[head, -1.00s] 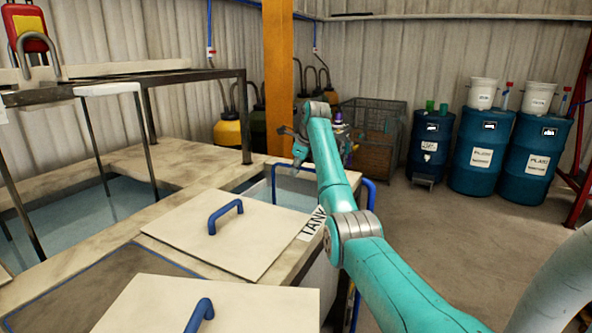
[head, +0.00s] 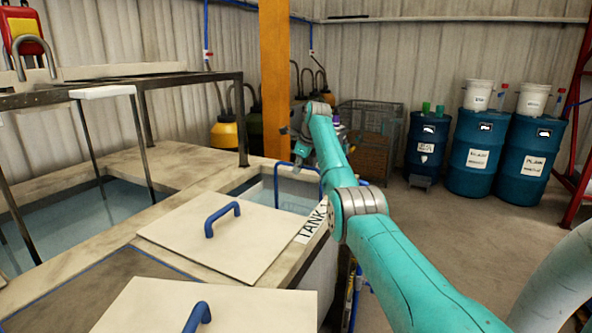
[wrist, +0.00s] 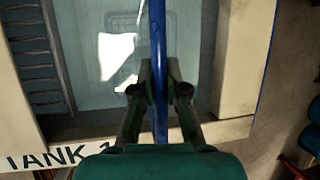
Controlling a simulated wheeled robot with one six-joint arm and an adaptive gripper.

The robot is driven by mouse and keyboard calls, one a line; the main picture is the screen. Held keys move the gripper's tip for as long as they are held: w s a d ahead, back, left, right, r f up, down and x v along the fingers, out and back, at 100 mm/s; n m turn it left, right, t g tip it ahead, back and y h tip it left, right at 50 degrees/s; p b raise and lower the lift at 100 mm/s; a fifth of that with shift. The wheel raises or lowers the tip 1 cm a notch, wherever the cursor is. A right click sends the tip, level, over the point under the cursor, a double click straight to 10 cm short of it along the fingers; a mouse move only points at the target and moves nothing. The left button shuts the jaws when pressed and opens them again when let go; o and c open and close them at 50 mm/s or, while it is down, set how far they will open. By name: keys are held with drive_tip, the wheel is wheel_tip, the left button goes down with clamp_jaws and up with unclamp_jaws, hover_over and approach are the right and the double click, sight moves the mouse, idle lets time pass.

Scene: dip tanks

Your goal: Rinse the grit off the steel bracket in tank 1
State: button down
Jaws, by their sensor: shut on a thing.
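My gripper (wrist: 160,80) is shut on a blue bar (wrist: 157,35) that runs up the wrist view between its fingers. Tank 1 (wrist: 235,60) lies below, with pale water (wrist: 185,40) and a bright reflection. A faint grid-like shape (wrist: 125,22) shows under the surface; I cannot tell whether it is a basket hanging from the bar. In the head view, a blue hoop (head: 277,185) stands over tank 1's water (head: 292,196), partly hidden by my arm. The "TANK 1" label (head: 311,222) is on the near edge. I cannot make out the steel bracket.
Pale lids with blue handles (head: 215,238) cover the tank openings nearer me. A larger open tank (head: 75,215) with a dark frame (head: 190,76) lies at left. An orange post (head: 274,80) stands behind tank 1.

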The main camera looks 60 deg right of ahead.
drive_tip(key=shift+a, duration=0.35)
drive_tip(key=shift+s+a+r, duration=0.1)
drive_tip(key=shift+a, duration=0.65)
idle(0.5)
